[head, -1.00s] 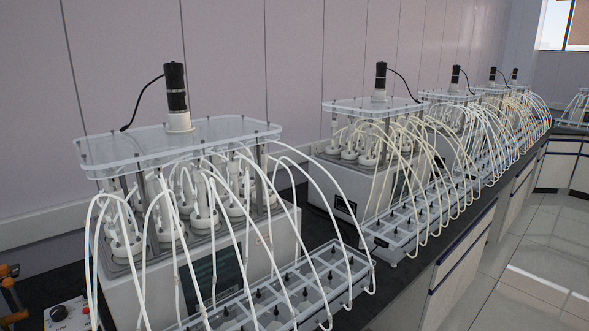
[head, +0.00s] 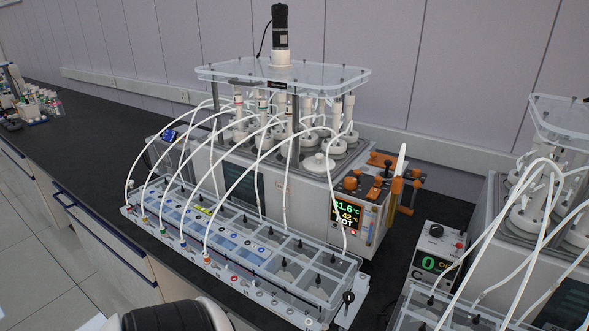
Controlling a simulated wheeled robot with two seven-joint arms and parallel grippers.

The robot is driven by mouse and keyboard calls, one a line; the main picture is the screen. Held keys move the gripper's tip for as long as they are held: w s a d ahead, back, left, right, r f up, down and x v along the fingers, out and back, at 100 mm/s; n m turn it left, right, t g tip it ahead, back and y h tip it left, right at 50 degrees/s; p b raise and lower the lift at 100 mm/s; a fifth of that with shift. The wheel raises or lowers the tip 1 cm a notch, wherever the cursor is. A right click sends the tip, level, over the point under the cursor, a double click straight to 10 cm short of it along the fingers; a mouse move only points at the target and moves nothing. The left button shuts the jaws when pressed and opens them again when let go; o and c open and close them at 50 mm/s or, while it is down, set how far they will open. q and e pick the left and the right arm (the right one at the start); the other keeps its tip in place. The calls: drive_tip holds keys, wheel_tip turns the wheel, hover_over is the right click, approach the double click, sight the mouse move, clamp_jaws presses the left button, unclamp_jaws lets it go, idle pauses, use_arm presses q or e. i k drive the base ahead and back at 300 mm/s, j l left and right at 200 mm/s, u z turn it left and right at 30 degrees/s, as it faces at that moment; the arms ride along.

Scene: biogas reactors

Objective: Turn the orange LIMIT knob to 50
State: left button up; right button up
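A small orange knob (head: 351,183) sits on top of the controller box at the right end of the near reactor, in the head view. No LIMIT lettering or scale can be read at this size, so I cannot tell its setting or whether it is the LIMIT knob. Below it, the lit display (head: 346,216) shows what looks like 41.6 °C, with 42 and HOT beneath. Neither gripper is in view. A dark and white rounded part of my own body shows at the bottom edge, far from the knob.
A clear tube rack (head: 250,255) with white hoses stands in front of the reactor. Orange clamp parts (head: 396,190) stand right of the controller. A control box (head: 436,255) with a green 0 stands farther right, beside another reactor.

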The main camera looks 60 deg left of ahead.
sight(416, 173)
drive_tip(key=u, duration=1.5)
